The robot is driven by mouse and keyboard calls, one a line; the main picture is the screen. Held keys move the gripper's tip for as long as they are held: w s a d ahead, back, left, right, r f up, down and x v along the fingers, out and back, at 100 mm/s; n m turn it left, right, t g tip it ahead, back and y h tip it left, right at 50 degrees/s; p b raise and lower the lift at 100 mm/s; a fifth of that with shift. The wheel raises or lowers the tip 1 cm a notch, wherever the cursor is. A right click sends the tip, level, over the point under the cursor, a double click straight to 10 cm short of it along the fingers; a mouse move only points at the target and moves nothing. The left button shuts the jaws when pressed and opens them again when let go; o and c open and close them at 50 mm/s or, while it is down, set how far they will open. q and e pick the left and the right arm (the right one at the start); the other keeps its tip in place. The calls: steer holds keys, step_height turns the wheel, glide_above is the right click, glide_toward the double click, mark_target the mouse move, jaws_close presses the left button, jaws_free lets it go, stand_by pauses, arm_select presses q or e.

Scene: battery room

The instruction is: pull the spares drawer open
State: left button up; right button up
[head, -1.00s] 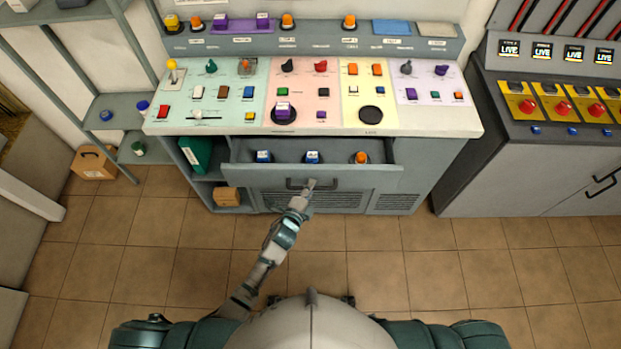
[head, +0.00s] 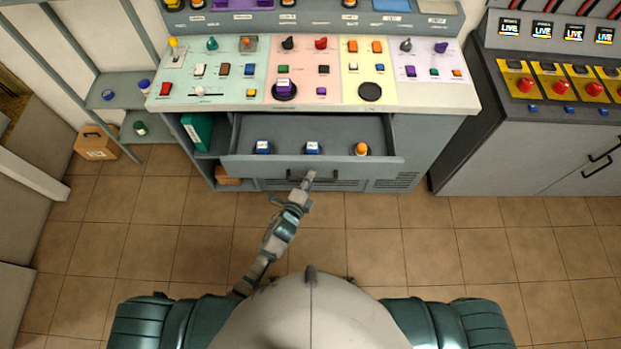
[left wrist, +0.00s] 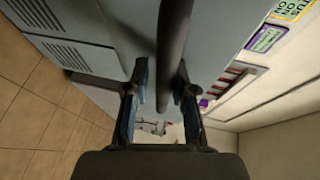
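The spares drawer (head: 260,168) is a grey drawer under the console's worktop. In the head view it stands part way out, showing its floor, two blue-and-white switches (head: 312,148) and an orange button (head: 361,149). Its dark bar handle (head: 294,177) is on the front panel. My left gripper (head: 309,177) is at the handle. In the left wrist view the handle bar (left wrist: 174,35) runs between the two fingers of the left gripper (left wrist: 161,82), which are closed in around it; a slim gap shows beside one finger. My right gripper is not in view.
The sloping console (head: 430,97) above the drawer carries many coloured controls. An open shelf with a green binder (head: 197,131) is left of the drawer. A cardboard box (head: 97,142) stands on the floor at the left. The tiled floor before the drawer is clear.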

arm_select(q)
steer(key=shift+r, duration=0.1)
steer(key=v, duration=1.1)
steer(key=shift+s+a, duration=0.2)
steer(key=shift+s, duration=0.2)
steer(key=s+a+f+n+g+y, duration=0.1)
steer(key=s+a+f+n+g, duration=0.15)
steer(key=f, duration=0.55)
steer(key=s+a+f+n+g+y, duration=0.2)
steer(key=s+a+f+n, duration=0.15)
steer(key=f, duration=0.55)
steer(key=s+a+f+n+g+y, duration=0.1)
steer(key=s+a+f+n+g, duration=0.15)
steer(key=f, duration=0.55)
steer(key=s+a+f+n+g+y, duration=0.1)
steer(key=s+a+f+n+g, duration=0.2)
steer(key=s+f, duration=0.5)
steer(key=s+a+f+n+g+y, duration=0.1)
steer(key=s+a+f+n+g, duration=0.2)
steer(key=s, duration=1.1)
steer(key=a+f+n, duration=0.3)
steer(key=f+n, duration=0.1)
steer(key=f, duration=0.1)
steer(key=shift+a+f+n, duration=0.15)
steer(key=shift+a+n, duration=0.05)
steer(key=shift+n, duration=0.15)
